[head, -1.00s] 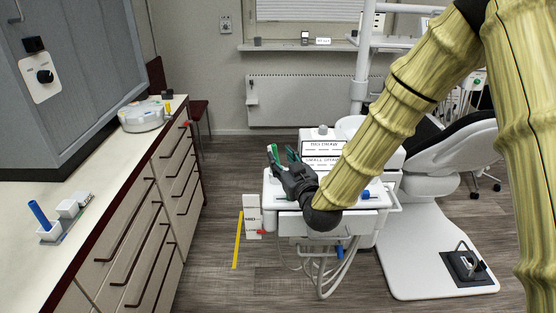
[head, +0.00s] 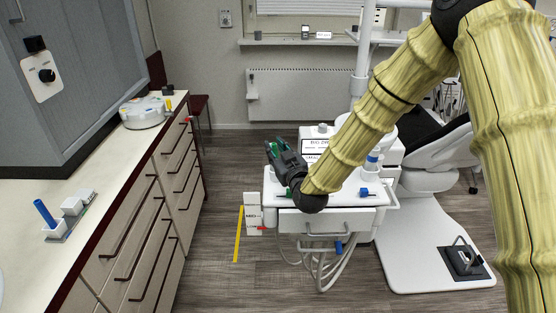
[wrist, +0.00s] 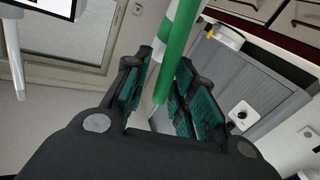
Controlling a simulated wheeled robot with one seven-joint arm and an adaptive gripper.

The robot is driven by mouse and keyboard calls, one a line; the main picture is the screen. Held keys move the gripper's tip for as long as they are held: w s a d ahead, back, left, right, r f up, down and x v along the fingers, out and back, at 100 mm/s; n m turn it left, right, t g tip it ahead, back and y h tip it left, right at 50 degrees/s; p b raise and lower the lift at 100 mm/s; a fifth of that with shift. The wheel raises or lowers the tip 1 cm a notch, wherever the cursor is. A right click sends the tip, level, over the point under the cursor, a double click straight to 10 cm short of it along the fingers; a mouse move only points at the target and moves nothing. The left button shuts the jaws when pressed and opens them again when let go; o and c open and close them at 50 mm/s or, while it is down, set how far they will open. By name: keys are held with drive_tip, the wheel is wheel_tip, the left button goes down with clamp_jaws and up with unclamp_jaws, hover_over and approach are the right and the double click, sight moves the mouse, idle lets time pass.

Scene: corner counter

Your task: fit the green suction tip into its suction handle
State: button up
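In the head view my gripper (head: 276,150) is above the left end of the white tray unit, pointing up and left. A bit of green shows just below it. I cannot make out the suction handle for certain.
The white tray unit (head: 330,222) carries labelled boxes (head: 318,147) behind my gripper and a blue item (head: 365,192) at right. A counter (head: 95,180) runs along the left, with open floor between.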

clamp_jaws()
drive_tip(key=shift+r, duration=0.1)
drive_tip(key=shift+r+b, duration=0.7)
drive_tip(key=shift+r, duration=0.8)
drive_tip(key=s+r+b, duration=0.2)
drive_tip(key=s+b, duration=0.2)
drive_tip(key=s, duration=1.1)
drive_tip(key=w+r+g+y+p, duration=0.1)
drive_tip(key=w+r+p, duration=0.3)
drive_tip(key=w, duration=0.5)
drive_tip(key=w+a+r+y+p, duration=0.1)
drive_tip(key=w+r+p, duration=0.3)
drive_tip(key=w+r, duration=0.3)
drive_tip(key=w, duration=0.3)
drive_tip(key=shift+w+g+y, duration=0.2)
drive_tip(key=shift+g+y, duration=0.2)
drive_tip(key=shift+r, duration=0.1)
